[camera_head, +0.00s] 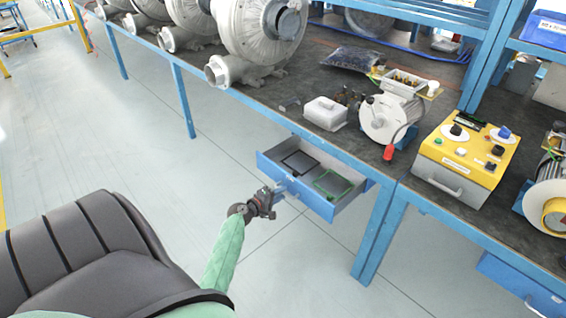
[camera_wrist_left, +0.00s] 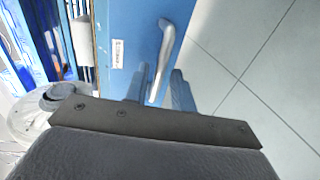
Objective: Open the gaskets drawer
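The blue drawer (camera_head: 318,203) under the bench stands pulled out, with a black frame-shaped gasket (camera_head: 299,163) and a green-edged one (camera_head: 332,184) lying inside. My left gripper (camera_head: 273,197) is at the drawer's front. In the left wrist view the drawer front (camera_wrist_left: 128,35) carries a small white label (camera_wrist_left: 117,54), whose text I cannot read. The silver handle (camera_wrist_left: 166,45) runs between the two fingers of my left gripper (camera_wrist_left: 160,88), which are close together around it. My right gripper is not in view.
The bench top (camera_head: 270,97) above holds large grey blowers (camera_head: 258,35), a white box (camera_head: 325,113), a motor (camera_head: 385,118) and a yellow control box (camera_head: 465,150). A blue bench leg (camera_head: 375,235) stands right of the drawer. The floor (camera_head: 150,150) left of the bench is clear. Another blue drawer (camera_head: 515,285) is at lower right.

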